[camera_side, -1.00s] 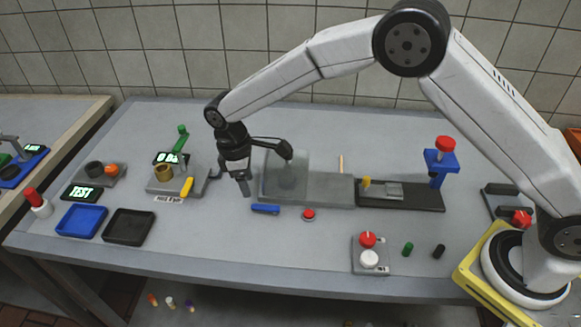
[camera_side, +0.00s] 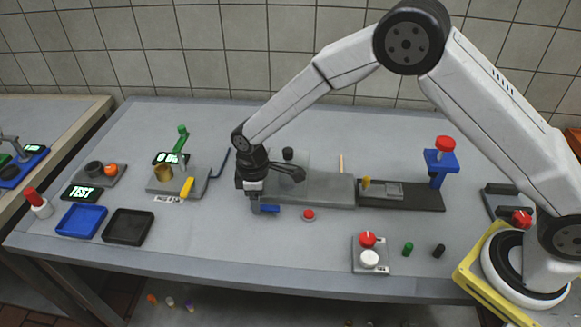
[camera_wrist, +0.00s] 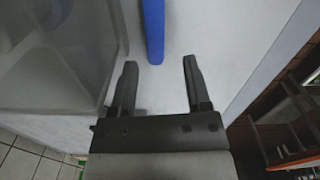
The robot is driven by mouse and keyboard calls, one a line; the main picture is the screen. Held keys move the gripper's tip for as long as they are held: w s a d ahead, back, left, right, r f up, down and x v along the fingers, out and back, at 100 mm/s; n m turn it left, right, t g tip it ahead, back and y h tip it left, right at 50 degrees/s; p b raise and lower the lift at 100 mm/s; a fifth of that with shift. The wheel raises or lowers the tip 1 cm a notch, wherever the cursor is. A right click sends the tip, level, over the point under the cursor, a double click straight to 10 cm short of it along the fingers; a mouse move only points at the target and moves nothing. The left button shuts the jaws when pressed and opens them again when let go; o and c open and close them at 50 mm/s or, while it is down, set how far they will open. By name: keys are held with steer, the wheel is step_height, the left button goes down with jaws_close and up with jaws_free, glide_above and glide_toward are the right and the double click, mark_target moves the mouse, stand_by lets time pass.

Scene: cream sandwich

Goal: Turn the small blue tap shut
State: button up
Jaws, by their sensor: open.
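The small blue tap handle (camera_side: 270,209) is a short blue bar at the front of the grey machine with the clear box. In the side view my gripper (camera_side: 255,207) is pointing down at its left end and hides that end. In the wrist view the blue bar (camera_wrist: 153,30) runs up out of the frame, and its near end lies just ahead of the gap between my fingertips (camera_wrist: 159,63). The fingers are open with nothing between them. I cannot tell whether they touch the bar, nor whether the tap is open or shut.
The clear box (camera_side: 300,160) stands right behind my gripper. A red button (camera_side: 308,214) lies right of the blue bar. A yellow lever (camera_side: 187,187) and a black tray (camera_side: 129,227) are to the left.

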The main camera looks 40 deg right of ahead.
step_height(320, 180, down, 2)
steer(key=shift+f, duration=0.1)
steer(key=n, duration=0.2)
steer(key=s+n, duration=0.1)
steer(key=n, duration=0.1)
steer(key=shift+s+a, duration=0.2)
steer(key=shift+a, duration=0.2)
steer(key=n, duration=0.2)
steer(key=s+n, duration=0.1)
steer(key=n, duration=0.1)
steer(key=s+n, duration=0.1)
steer(key=shift+n, duration=0.4)
steer(key=shift+r+n, duration=0.3)
steer(key=s+d+r+n, duration=0.2)
steer(key=d+r+n, duration=0.1)
steer(key=r, duration=0.5)
steer(key=shift+s+r+n, duration=0.2)
steer(key=shift+s+n, duration=0.15)
steer(key=shift+n, duration=0.15)
steer(key=shift+d, duration=0.1)
